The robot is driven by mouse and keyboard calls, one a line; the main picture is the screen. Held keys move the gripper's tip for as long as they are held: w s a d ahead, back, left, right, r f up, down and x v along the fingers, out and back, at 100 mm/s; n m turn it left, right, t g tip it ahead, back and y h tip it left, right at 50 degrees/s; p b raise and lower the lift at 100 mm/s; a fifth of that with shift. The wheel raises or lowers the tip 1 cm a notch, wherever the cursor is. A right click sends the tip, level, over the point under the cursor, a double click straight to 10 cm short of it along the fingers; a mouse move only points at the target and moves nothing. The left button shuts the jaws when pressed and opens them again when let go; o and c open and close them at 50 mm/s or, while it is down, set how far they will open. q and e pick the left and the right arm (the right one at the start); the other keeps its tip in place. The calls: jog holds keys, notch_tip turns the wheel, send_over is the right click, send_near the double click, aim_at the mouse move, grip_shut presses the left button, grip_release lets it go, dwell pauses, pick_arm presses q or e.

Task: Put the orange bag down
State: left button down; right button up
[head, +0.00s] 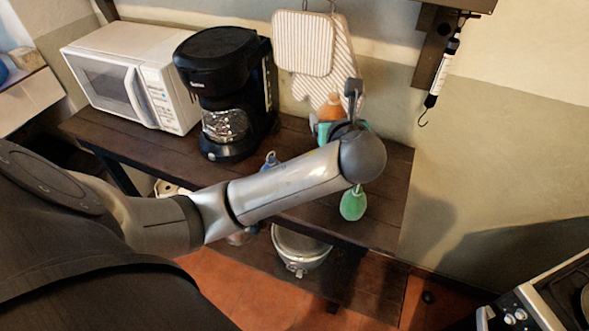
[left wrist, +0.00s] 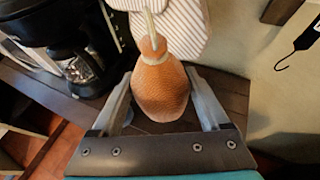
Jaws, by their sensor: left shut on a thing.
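The orange bag (head: 331,106) is rounded, with a tied neck and a pale band; it shows large in the left wrist view (left wrist: 160,90). My left gripper (left wrist: 160,80) has one finger on each side of it and is shut on it. In the head view the gripper (head: 338,126) is mostly hidden behind my own wrist. The bag is upright over the right back part of the dark wooden shelf top (head: 385,190). I cannot tell whether its base touches the wood. My right gripper is not in view.
A black coffee maker (head: 215,75) and a white microwave (head: 135,85) stand to the left. A green rounded object (head: 353,203) is near the front edge, and a small blue object (head: 270,160) is left of it. Striped mitts (head: 303,45) hang behind. The right end looks bare.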

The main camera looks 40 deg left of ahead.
pick_arm(q)
jog(key=shift+n+g+y, duration=0.5)
jog(key=shift+g+y, duration=0.1)
jog(key=s+f+b, duration=0.1)
jog(key=f, duration=0.5)
jog(key=s+a+f, duration=0.1)
jog(key=f, duration=0.5)
jog(key=a+f+b, duration=0.1)
jog(key=f, duration=0.5)
jog(key=shift+s+a+f+b, duration=0.25)
jog(key=shift+s+f+b, duration=0.05)
jog(key=shift+s+f, duration=0.1)
jog(key=shift+f+b, duration=0.7)
jog(key=shift+f, duration=1.25)
jog(key=shift+f, duration=0.1)
grip_release()
jog(key=shift+f, duration=0.1)
